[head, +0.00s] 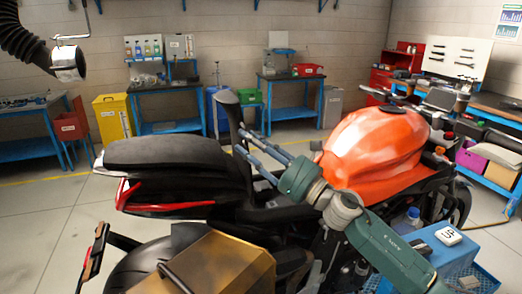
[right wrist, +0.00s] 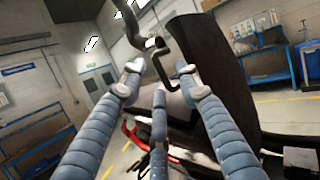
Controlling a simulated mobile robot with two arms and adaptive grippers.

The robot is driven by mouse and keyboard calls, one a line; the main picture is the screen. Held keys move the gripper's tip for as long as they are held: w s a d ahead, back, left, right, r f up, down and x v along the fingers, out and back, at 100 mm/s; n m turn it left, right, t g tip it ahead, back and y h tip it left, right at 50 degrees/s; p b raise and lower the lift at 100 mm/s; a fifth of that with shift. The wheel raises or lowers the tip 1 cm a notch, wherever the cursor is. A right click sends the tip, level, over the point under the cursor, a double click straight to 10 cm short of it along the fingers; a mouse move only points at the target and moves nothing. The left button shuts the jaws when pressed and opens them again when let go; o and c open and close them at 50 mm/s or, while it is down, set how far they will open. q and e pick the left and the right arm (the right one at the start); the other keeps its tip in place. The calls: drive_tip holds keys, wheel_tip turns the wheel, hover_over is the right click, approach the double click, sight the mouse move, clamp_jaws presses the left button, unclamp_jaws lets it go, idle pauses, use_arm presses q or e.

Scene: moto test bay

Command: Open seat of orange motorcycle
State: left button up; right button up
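The orange motorcycle (head: 372,150) stands in the middle of the head view, its tail to the left. A dark seat panel (head: 228,108) stands steeply tilted up between the orange tank and the black tail section (head: 175,165). It also shows as a large black slab in the right wrist view (right wrist: 222,85). My right gripper (head: 246,142) reaches in from the lower right, its blue fingers beside the raised panel. In the right wrist view the fingers (right wrist: 160,85) are spread with nothing held between them. I cannot tell whether a finger touches the panel. My left gripper is out of view.
A black hose (head: 22,40) with a metal end hangs at upper left. Blue workbenches (head: 168,127) and a yellow bin (head: 113,118) line the back wall. A blue cart (head: 445,250) stands at lower right. The floor left of the motorcycle is clear.

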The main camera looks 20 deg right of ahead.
drive_tip(key=v, duration=1.2)
drive_tip(key=shift+a, duration=0.1)
